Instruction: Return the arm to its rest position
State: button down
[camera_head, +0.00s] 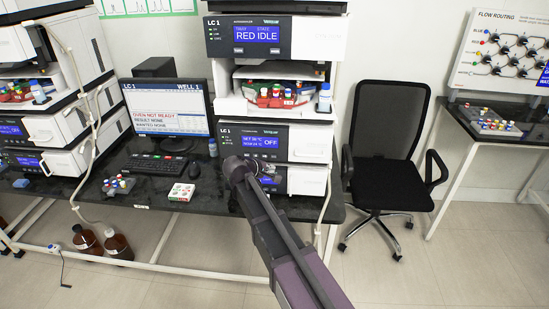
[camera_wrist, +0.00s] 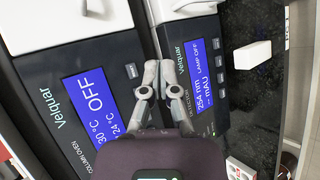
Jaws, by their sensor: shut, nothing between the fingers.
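My arm reaches up from the bottom of the head view toward the middle instrument stack. My gripper (camera_head: 240,165) is in front of the lower modules of that stack, at about the level of the oven panel. In the wrist view my gripper (camera_wrist: 160,68) is shut and empty, its two fingers together. Behind it are the column oven panel (camera_wrist: 55,100), whose display reads OFF, and the detector panel (camera_wrist: 215,95), whose display reads LAMP OFF. I cannot tell whether the fingertips touch a panel.
The black bench (camera_head: 215,205) holds a monitor (camera_head: 167,108), keyboard (camera_head: 155,165), mouse (camera_head: 181,192) and a white vial tray (camera_head: 182,191). A black office chair (camera_head: 385,150) stands to the right. Brown bottles (camera_head: 117,245) stand on the floor. Open floor lies at the right front.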

jog(key=shift+s, duration=0.4)
dwell(0.3)
jog(key=s+d+f+m+g+y, duration=0.1)
jog(key=s+d+f+m+g, duration=0.25)
jog(key=d, duration=0.35)
jog(key=s+d+f+m+g+y, duration=0.1)
jog(key=s+d+f+m+g, duration=0.1)
jog(key=s+d, duration=0.45)
jog(key=s+d+f+m+g+y, duration=0.1)
jog(key=s+d+m+g+y, duration=0.1)
jog(key=s+d, duration=0.3)
jog(key=s+d+f+m+g+y, duration=0.2)
jog(key=s+d+m, duration=0.2)
jog(key=s, duration=0.4)
jog(key=shift+s+d+m+y, duration=0.35)
jog(key=shift+s+d+y, duration=0.05)
jog(key=shift+d, duration=0.2)
dwell(0.5)
